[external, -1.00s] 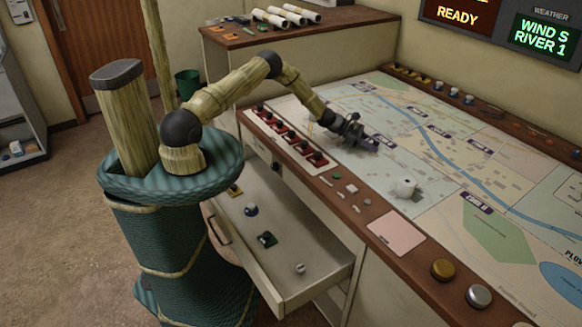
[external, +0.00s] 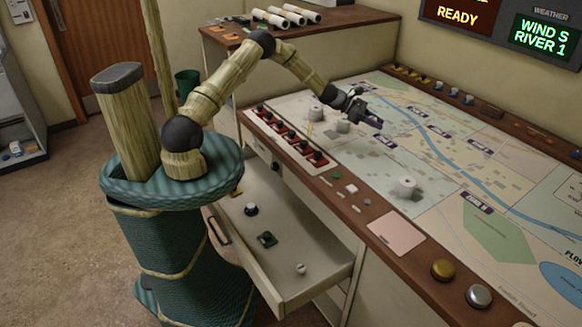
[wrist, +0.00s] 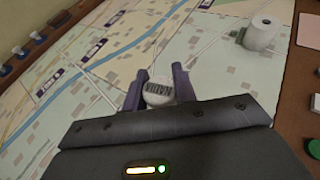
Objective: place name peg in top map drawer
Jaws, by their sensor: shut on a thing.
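The name peg (wrist: 160,92) is a white round piece with dark lettering on top, seen in the wrist view between the two purple fingers. My gripper (wrist: 160,80) is shut on it. In the external view my gripper (external: 370,116) is above the far-left part of the map, and the held peg cannot be made out there. The top map drawer (external: 318,284) is pulled out below the console's front edge, left of and below my gripper.
White cylinders stand on the map: one at the left (external: 317,111), one beside it (external: 343,125), and one nearer (external: 406,187), also in the wrist view (wrist: 260,33). A row of red switches (external: 290,136) lines the console edge above the drawer. The drawer floor has bare room.

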